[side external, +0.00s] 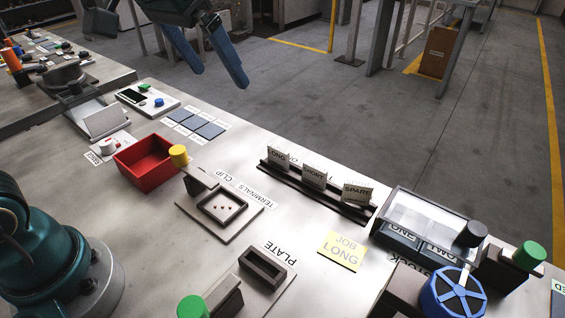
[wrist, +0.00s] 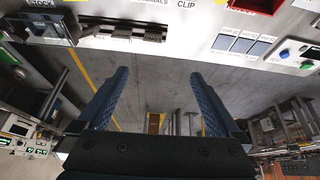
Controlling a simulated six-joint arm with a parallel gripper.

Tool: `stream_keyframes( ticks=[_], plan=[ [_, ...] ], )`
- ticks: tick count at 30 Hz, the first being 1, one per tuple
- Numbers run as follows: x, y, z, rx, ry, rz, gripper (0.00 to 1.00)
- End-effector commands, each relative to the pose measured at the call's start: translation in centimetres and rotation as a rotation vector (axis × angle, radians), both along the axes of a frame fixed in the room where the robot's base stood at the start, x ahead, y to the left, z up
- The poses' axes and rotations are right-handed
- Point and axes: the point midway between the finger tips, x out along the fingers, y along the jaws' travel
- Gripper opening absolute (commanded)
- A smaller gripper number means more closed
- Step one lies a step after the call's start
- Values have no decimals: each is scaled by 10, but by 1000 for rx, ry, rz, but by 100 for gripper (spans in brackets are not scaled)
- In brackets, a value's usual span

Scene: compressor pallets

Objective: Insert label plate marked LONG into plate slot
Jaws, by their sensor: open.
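The label plate marked LONG (side external: 279,157) stands in a dark rack (side external: 318,194) at its left end. The plates reading SHORT (side external: 314,176), partly legible, and SPARE (side external: 357,193) stand beside it. The plate slot (side external: 263,267) is a dark block with a recess, near the PLATE lettering at the front of the table; it looks empty. My gripper (side external: 220,78) is open and empty, high at the top of the side view, well apart from the rack. In the wrist view its blue fingers (wrist: 163,72) are spread, with floor between them.
A yellow JOB LONG card (side external: 342,248) lies right of the slot. A clear-lidded stock box (side external: 424,215), a blue handwheel (side external: 454,293) and a green knob (side external: 530,254) stand at the right. A red bin (side external: 146,171) and a terminals tray (side external: 222,208) stand left of the rack.

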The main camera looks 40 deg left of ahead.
Motion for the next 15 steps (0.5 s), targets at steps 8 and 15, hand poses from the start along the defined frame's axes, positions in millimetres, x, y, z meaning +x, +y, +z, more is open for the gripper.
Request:
stream_keyframes(
  ticks=[8,15],
  plan=[
    [73,-9,-43,0,109,-5,100],
    [110,-18,-110,6,215,-16,100]
  ],
)
